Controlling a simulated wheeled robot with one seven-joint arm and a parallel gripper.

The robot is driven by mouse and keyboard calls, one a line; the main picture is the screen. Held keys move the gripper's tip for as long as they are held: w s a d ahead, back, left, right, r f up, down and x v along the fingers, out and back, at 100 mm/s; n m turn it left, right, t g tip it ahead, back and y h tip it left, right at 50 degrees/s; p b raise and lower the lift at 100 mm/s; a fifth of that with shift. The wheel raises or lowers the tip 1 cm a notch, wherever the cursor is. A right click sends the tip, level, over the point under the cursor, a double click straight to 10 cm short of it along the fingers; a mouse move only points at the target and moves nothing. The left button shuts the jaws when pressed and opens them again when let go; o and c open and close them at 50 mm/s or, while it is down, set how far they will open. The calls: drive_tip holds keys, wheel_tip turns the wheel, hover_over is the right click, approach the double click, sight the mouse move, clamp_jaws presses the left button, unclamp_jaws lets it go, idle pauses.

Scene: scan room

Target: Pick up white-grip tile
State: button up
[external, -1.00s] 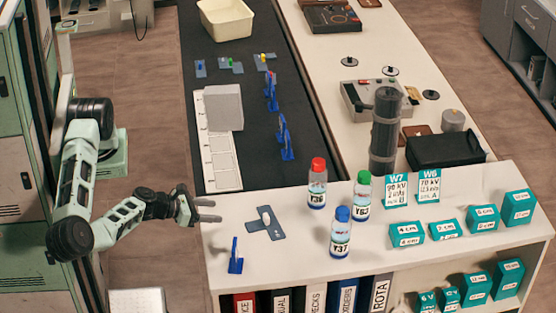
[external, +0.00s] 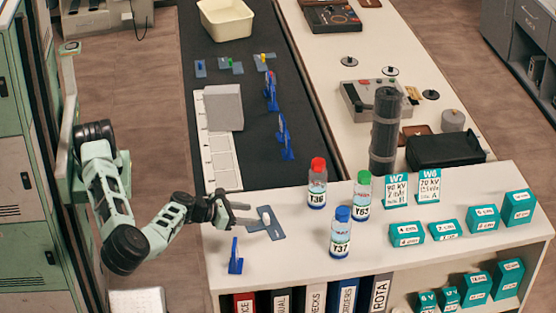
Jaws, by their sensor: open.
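The white-grip tile (external: 274,232) is a flat blue-grey plate with a white grip (external: 266,216) standing up from it. It lies on the white counter top at the near left, left of the bottles. My gripper (external: 250,214) is open, with its fingers pointing right at the tile's left end. The fingertips are close to the white grip. I cannot tell from this view whether they touch it or how high they are above the counter.
A blue upright piece (external: 235,257) stands just below my gripper. Bottles with red (external: 317,183), green (external: 362,196) and blue (external: 341,233) caps stand to the right. A grey block (external: 223,108) and other small tiles (external: 231,65) lie on the dark strip behind.

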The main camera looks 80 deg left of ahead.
sight(264, 216)
drive_tip(key=p+x, duration=0.2)
drive_tip(key=x, duration=0.3)
drive_tip(key=shift+f, duration=0.1)
drive_tip(key=shift+c, duration=0.3)
clamp_jaws()
